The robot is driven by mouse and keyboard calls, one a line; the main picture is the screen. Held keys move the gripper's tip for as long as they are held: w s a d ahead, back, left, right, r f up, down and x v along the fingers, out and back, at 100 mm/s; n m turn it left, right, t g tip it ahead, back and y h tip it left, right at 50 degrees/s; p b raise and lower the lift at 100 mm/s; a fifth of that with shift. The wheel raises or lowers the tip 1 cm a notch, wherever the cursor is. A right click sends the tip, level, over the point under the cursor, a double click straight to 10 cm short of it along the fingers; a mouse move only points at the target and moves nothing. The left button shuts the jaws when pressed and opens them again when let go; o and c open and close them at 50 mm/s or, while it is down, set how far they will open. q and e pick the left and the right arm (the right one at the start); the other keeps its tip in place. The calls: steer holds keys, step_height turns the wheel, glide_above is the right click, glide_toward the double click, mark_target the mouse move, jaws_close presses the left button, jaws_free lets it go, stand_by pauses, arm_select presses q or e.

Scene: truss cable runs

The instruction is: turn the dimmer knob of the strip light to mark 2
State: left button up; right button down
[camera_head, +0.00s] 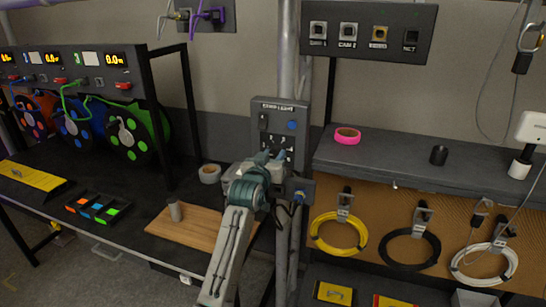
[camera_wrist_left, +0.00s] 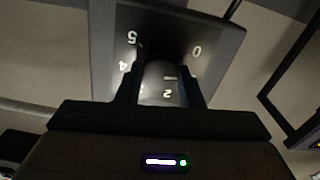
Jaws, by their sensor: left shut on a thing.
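The strip light panel (camera_head: 297,108) is a dark grey box on the upright pole, with a rocker switch and a blue button above the dial. My left gripper (camera_head: 277,157) reaches its lower part and covers most of the dial. My right gripper is not in view.
A grey shelf (camera_head: 440,160) with pink tape (camera_head: 347,135) lies right of the pole, above hanging cable coils (camera_head: 338,234). A black table (camera_head: 110,185) with a wooden board (camera_head: 185,226) is at left.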

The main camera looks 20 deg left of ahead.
arm_select(q)
steer(key=shift+m, duration=0.3)
steer(key=m, duration=0.6)
steer(key=shift+m+p, duration=0.3)
steer(key=shift+p, duration=0.1)
steer(key=m, duration=0.3)
steer(key=shift+d+m, duration=0.1)
steer(key=shift+m, duration=2.1)
steer(key=o, duration=1)
